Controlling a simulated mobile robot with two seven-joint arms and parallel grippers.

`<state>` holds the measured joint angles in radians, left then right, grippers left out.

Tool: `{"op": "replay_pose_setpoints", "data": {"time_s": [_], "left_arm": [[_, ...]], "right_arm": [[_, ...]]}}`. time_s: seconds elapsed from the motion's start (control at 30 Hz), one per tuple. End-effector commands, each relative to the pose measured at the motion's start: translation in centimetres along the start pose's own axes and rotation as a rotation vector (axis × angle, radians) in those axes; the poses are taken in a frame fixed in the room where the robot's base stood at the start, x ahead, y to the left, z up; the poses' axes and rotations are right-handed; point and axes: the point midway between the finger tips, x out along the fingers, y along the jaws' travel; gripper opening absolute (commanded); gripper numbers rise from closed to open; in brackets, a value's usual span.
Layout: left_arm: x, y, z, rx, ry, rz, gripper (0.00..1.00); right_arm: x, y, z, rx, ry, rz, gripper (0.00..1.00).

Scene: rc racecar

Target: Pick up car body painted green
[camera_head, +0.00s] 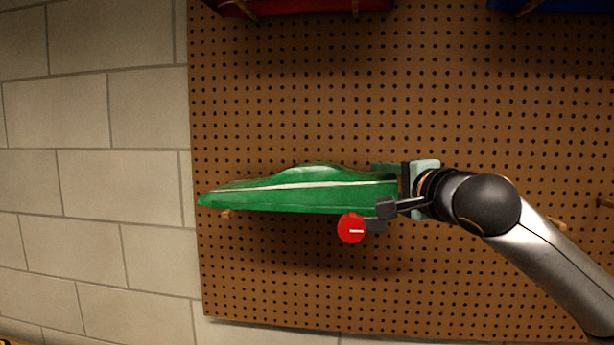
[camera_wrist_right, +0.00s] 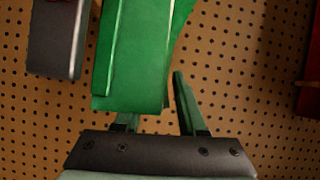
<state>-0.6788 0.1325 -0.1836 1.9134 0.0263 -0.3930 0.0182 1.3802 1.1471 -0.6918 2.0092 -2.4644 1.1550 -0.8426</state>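The green car body (camera_head: 290,194) with a white stripe is long and pointed at its left end. It sits against the pegboard on wooden pegs. My right gripper (camera_head: 388,188) is at its blunt right end. In the right wrist view the body's end (camera_wrist_right: 135,75) reaches in between the fingers of the gripper (camera_wrist_right: 156,110). The fingers are apart. One finger is partly hidden by the body, and a narrow gap shows beside the other. My left gripper is not in view.
The brown pegboard (camera_head: 290,270) hangs on a grey block wall (camera_head: 85,110). A red body (camera_head: 310,6) is above, and a blue one (camera_head: 550,4) at the upper right. A red disc (camera_head: 352,228) shows just below the green body. The lower pegboard is clear.

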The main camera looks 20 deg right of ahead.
Motion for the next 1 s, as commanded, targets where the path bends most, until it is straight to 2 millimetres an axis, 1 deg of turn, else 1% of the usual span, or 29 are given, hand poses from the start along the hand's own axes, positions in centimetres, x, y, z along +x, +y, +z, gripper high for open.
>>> {"op": "replay_pose_setpoints", "data": {"time_s": [0.1,0.27,0.37,0.63,1.0], "left_arm": [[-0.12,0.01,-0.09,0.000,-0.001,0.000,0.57],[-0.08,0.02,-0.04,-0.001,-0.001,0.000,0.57],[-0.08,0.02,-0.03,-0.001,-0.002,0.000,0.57],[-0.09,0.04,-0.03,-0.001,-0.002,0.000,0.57],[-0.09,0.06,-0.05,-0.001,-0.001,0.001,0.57]], "right_arm": [[0.52,0.03,0.00,-0.001,0.000,0.000,0.40],[0.51,0.08,0.00,-0.001,0.001,0.000,0.40],[0.49,0.07,0.00,-0.001,0.000,0.000,0.31],[0.46,0.05,-0.01,-0.001,0.000,0.000,0.01],[0.47,0.07,-0.01,-0.001,0.000,0.000,0.00]]}}
